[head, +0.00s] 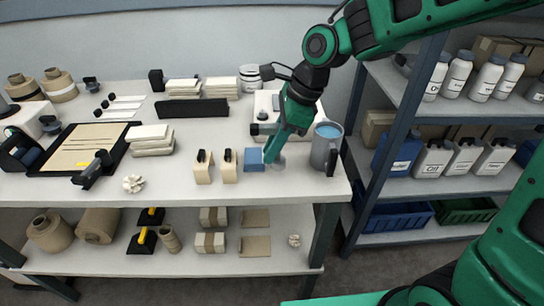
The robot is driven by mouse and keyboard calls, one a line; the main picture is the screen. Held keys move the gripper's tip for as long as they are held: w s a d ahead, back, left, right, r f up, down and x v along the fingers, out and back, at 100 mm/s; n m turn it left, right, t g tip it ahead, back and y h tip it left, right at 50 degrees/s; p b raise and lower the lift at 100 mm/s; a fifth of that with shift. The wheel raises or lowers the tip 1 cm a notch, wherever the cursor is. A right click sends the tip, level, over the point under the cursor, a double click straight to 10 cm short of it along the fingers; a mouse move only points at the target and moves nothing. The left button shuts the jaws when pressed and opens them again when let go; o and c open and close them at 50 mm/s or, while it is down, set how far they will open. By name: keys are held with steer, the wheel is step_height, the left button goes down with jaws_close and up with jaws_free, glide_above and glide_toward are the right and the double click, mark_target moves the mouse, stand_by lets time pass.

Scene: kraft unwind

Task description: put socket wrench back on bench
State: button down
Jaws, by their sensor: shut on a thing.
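My green gripper (270,156) points down at the front right of the white bench (180,185), low over the top. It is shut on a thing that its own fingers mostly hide. I cannot make out a socket wrench clearly anywhere on the bench. A blue square pad (254,159) lies just left of the fingertips. A pale round patch (279,164) shows right beside the fingertips. I cannot tell whether the held thing touches the bench.
A grey mug (324,147) with blue contents stands right of my gripper, near the bench's right edge. Two wooden blocks (203,168) with black tops stand to the left. A white machine (268,112) is behind. A shelf rack (440,118) with bottles stands at right.

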steer(key=shift+f, duration=1.6)
steer(key=shift+f, duration=0.15)
steer(key=c, duration=1.7)
jaws_free()
steer(key=v, duration=1.2)
